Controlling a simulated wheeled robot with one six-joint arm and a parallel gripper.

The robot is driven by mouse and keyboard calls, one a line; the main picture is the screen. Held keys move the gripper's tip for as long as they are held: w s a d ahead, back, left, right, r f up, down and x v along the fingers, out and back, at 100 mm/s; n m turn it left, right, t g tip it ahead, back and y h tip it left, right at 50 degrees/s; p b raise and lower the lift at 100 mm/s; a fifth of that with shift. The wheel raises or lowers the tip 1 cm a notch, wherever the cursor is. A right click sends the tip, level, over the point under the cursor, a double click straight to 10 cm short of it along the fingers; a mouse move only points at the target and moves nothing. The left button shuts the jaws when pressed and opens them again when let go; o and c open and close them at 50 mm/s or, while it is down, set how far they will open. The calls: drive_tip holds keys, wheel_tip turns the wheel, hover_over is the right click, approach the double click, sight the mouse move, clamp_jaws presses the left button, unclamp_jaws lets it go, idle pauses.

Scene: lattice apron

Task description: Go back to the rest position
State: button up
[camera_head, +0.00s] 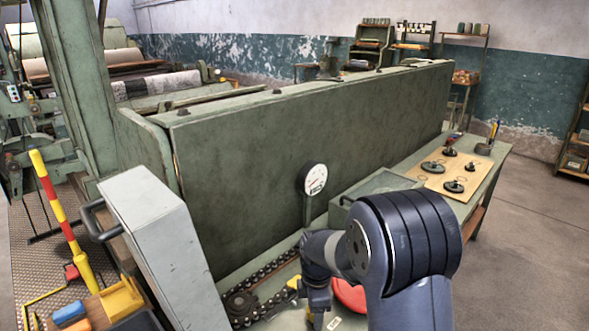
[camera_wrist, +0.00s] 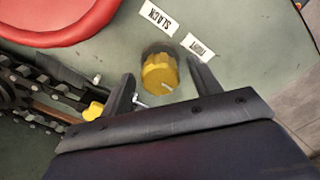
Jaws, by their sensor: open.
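My gripper (camera_wrist: 165,82) is open in the wrist view, with its two dark fingers apart. A yellow knob (camera_wrist: 159,73) with a white pointer mark stands on the green panel (camera_wrist: 235,30), between or just beyond the fingertips; I cannot tell whether they touch it. In the head view my dark arm reaches down over the green bench, and my gripper (camera_head: 316,318) is low and partly cut off by the frame's bottom edge.
A red round part (camera_head: 349,294) and a chain (camera_head: 262,285) on a sprocket lie close to my gripper. A tall green guard (camera_head: 270,150) stands behind, with a white dial gauge (camera_head: 314,178). A grey box (camera_head: 155,240) is at left. Open floor (camera_head: 540,240) lies right.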

drive_tip(key=m, duration=0.4)
drive_tip(key=shift+m+p, duration=0.3)
drive_tip(key=m+p, duration=0.1)
drive_tip(key=m, duration=0.3)
drive_tip(key=shift+m, duration=0.3)
drive_tip(key=m+p, duration=0.1)
drive_tip(key=m, duration=0.4)
drive_tip(key=shift+m+p, duration=0.85)
drive_tip(key=shift+m, duration=1.35)
